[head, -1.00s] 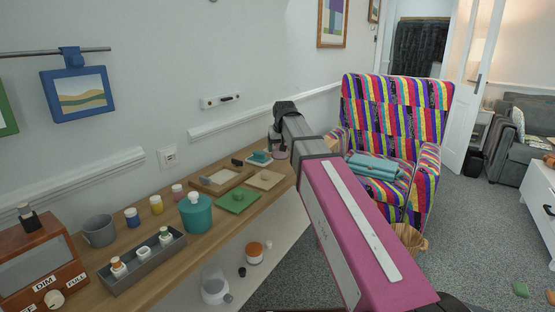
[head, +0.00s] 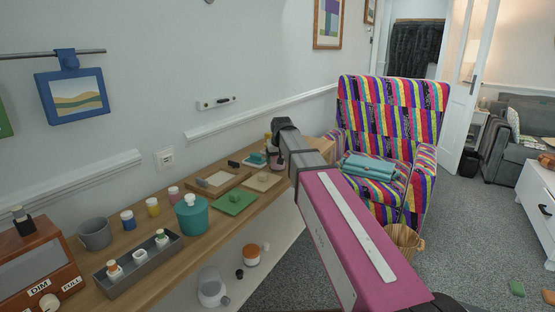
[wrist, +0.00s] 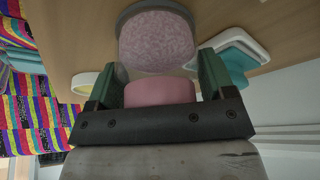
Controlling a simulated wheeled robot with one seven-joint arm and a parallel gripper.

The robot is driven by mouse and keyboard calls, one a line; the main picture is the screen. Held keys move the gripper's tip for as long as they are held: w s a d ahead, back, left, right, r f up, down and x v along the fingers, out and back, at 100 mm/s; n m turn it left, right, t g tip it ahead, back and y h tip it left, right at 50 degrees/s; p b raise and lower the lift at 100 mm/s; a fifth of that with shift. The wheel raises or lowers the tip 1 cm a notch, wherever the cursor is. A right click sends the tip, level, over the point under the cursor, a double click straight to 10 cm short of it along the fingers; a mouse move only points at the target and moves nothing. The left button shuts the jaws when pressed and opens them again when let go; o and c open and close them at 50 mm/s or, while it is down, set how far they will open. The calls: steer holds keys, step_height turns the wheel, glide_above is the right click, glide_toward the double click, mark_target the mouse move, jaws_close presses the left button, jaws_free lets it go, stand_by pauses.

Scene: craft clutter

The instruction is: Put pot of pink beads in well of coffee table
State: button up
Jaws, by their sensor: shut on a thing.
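The pot of pink beads (wrist: 157,42) has a clear body full of pale pink beads, a grey rim at its far end and a pink cap (wrist: 160,92). My gripper (wrist: 160,88) is shut on the cap, with a green finger on each side. In the head view my gripper (head: 275,148) is over the far end of the long wooden table, and the pot beneath it is small and partly hidden by my arm. I cannot make out whether the pot touches the wood. I cannot pick out the coffee table's well.
The wooden table (head: 130,240) carries several small pots, a teal pot (head: 193,217), a grey tray (head: 138,268) and a green square (head: 235,202). A striped armchair (head: 390,120) stands beyond its far end.

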steer(key=shift+f, duration=0.1)
steer(key=o, duration=1)
steer(key=a+v, duration=0.1)
steer(key=v, duration=1.1)
steer(key=x, duration=0.4)
steer(key=d+x, duration=0.1)
steer(key=x, duration=0.1)
steer(key=shift+s+d+f, duration=0.1)
steer(key=shift+f, duration=0.35)
steer(key=x, duration=0.4)
steer(key=shift+w, duration=0.3)
steer(key=shift+w+f, duration=0.15)
steer(key=shift+f, duration=0.3)
